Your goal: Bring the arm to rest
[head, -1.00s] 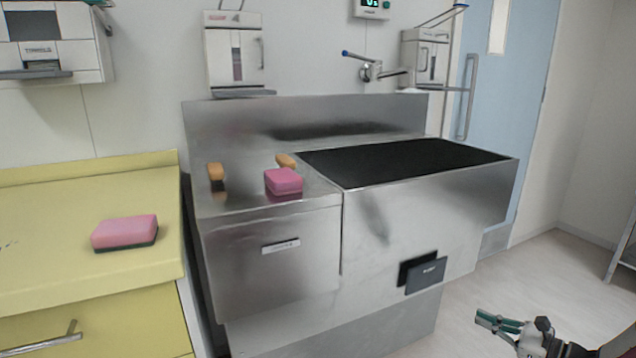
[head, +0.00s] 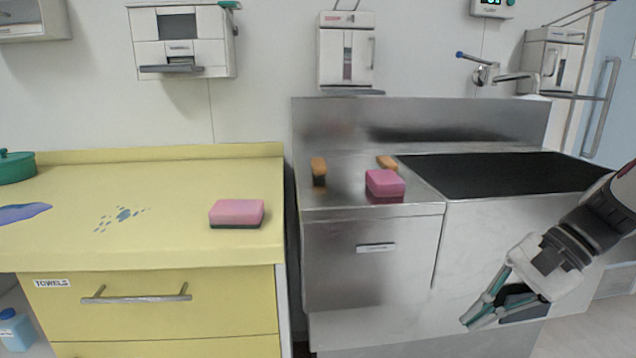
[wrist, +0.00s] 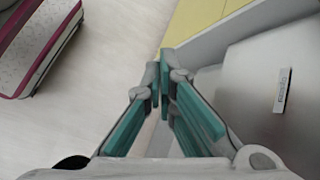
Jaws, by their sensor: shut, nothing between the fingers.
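My gripper (head: 468,325) hangs in front of the steel sink unit (head: 370,260) at the lower right of the head view, pointing down and to the left. Its teal-padded fingers are shut and hold nothing. In the wrist view the fingertips (wrist: 164,70) meet in the middle, above the floor and beside the sink unit's front. My arm enters from the right edge of the head view.
A pink sponge (head: 237,212) lies on the yellow counter (head: 60,240), near a blue spill (head: 125,214). Another pink sponge (head: 384,183) and two orange-brown items (head: 319,168) rest on the steel ledge. A magenta-trimmed object (wrist: 40,45) stands on the floor.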

